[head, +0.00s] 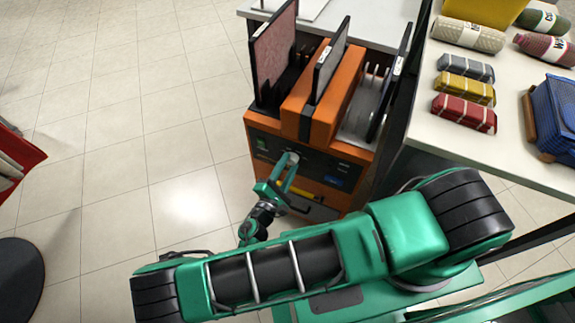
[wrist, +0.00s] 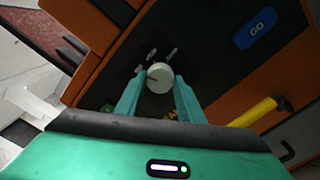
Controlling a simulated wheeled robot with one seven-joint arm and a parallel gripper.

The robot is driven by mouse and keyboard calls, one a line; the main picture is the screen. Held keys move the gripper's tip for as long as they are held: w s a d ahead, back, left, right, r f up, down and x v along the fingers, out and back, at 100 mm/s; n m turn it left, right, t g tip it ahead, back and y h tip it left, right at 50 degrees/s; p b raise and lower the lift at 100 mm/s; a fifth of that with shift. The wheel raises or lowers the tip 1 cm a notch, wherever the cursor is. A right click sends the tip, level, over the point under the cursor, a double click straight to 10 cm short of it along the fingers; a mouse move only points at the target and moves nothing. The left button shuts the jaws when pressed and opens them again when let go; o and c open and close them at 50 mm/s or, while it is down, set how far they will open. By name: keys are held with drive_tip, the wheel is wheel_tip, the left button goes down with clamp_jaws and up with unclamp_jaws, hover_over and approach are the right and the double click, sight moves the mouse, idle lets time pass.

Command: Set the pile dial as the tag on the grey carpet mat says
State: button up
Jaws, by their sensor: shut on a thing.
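A grey carpet mat (head: 328,62) stands upright in the machine's middle slot. Its small white tag is too small to read.
A reddish mat (head: 273,50) stands left of the grey one, and a dark-edged mat (head: 392,80) right. A blue GO button (wrist: 262,27) and yellow handle (wrist: 252,112) are near the dial. A white table (head: 530,95) with rolled towels stands right. Open tiled floor lies left.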

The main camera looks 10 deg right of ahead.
drive_tip(key=shift+f+n, duration=0.1)
drive_tip(key=shift+n, duration=0.4)
drive_tip(key=o, duration=1.1)
drive_tip(key=shift+c, duration=0.2)
drive_tip(key=shift+s, duration=0.1)
drive_tip(key=v, duration=1)
drive_tip(key=shift+s+a, duration=0.2)
